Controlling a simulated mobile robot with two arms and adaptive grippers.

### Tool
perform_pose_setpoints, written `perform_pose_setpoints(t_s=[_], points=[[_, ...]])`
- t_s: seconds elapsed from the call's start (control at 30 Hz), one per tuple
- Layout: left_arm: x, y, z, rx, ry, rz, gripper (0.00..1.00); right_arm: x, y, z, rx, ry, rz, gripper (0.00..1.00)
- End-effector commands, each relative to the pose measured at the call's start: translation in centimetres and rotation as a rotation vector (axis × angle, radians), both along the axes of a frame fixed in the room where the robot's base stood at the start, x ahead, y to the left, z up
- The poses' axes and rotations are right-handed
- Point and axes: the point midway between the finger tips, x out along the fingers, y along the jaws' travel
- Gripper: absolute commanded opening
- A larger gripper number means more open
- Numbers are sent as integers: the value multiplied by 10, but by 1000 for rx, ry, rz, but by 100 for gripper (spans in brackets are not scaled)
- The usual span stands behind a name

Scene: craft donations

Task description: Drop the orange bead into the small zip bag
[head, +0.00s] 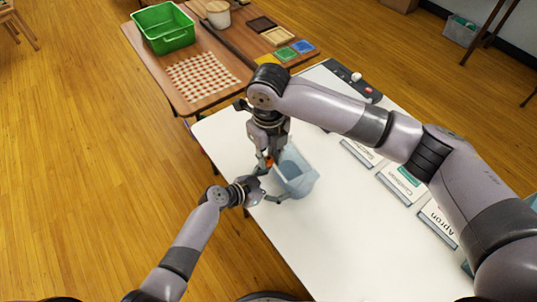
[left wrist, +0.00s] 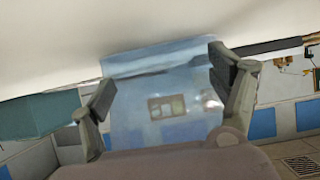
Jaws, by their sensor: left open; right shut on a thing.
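The small zip bag (head: 301,181) is pale blue, see-through and open at the top, standing on the white table. In the left wrist view the bag (left wrist: 160,112) fills the space between my fingers. My left gripper (head: 271,186) is open, its fingers reaching towards the bag's near left side; in its wrist view the fingers (left wrist: 160,88) lie to either side of the bag. Whether they touch it I cannot tell. My right gripper (head: 267,157) points down, shut on the orange bead (head: 269,162), by the bag's left edge. The bead is partly hidden by the fingers.
The white table (head: 345,240) is clear in front. Labelled cards (head: 402,184) lie at its right, partly behind my right arm. A dark device (head: 352,80) sits at the far end. A wooden table beyond holds a green bin (head: 164,40) and coloured trays (head: 286,54).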

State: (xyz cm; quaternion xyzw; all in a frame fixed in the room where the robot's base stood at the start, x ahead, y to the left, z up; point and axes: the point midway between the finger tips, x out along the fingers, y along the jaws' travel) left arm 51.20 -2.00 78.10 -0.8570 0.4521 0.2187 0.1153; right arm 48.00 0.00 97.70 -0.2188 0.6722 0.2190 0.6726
Motion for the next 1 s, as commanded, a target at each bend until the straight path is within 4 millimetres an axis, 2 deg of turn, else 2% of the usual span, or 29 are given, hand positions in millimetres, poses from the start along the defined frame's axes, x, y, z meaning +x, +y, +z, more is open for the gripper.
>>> perform_pose_setpoints(t_s=[0.07, 1.0], points=[[0, 0, 0, 0, 0, 0, 74, 0, 0, 0, 0, 0, 0, 12], [0, 0, 0, 1, 1, 0, 12, 0, 0, 0, 0, 0, 0, 12]])
